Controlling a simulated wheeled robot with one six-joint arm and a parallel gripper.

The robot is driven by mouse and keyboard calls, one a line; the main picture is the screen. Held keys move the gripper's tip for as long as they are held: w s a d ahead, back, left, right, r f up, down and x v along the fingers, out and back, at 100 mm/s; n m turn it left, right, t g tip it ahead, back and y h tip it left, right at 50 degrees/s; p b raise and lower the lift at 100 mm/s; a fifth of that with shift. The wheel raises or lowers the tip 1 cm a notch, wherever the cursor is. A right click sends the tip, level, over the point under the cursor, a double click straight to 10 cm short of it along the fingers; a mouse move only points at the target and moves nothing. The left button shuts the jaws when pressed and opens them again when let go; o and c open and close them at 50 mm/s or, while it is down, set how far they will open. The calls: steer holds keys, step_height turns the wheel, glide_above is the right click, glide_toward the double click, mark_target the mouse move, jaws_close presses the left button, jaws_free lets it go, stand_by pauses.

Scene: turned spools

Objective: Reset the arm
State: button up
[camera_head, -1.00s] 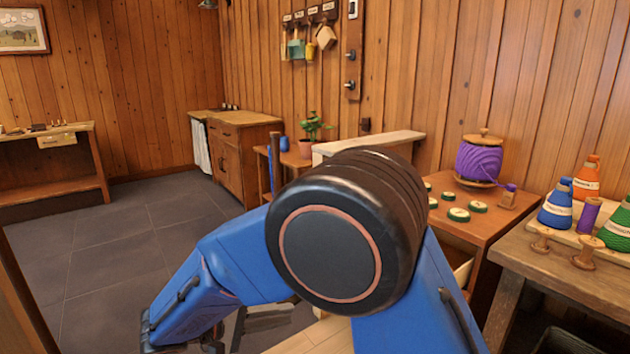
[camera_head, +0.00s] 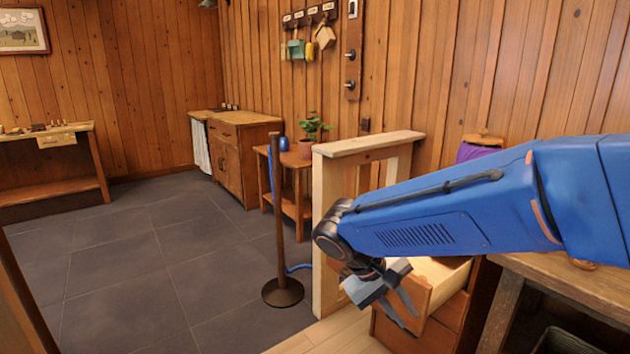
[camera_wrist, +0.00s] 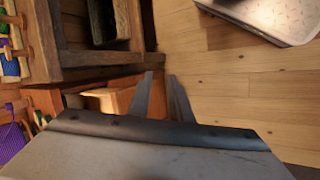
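My blue arm reaches in from the right edge of the head view, with its wrist at the middle right. My gripper (camera_head: 407,317) points down in front of the wooden drawer unit with a pulled-out drawer (camera_head: 450,272). In the wrist view my gripper (camera_wrist: 161,76) shows two grey fingers with a gap between them. Nothing is held there. I cannot tell whether the gripper touches the drawer. The arm hides most of the purple spool (camera_head: 478,152) and the bench top.
A wooden half-wall (camera_head: 330,225) stands just left of my wrist. A post on a round base (camera_head: 283,291) stands left of it. A workbench (camera_head: 575,290) is at the right. The grey tiled floor at left is clear.

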steer(key=s+d+r+m+t+y, duration=0.1)
steer(key=s+d+m+t+y, duration=0.2)
steer(key=s+d+y, duration=0.3)
steer(key=shift+s+d+t+y, duration=0.3)
steer(key=shift+s+d+t, duration=0.3)
steer(key=shift+s+d, duration=2.6)
steer(key=shift+s+a, duration=0.95)
steer(key=shift+a, duration=0.05)
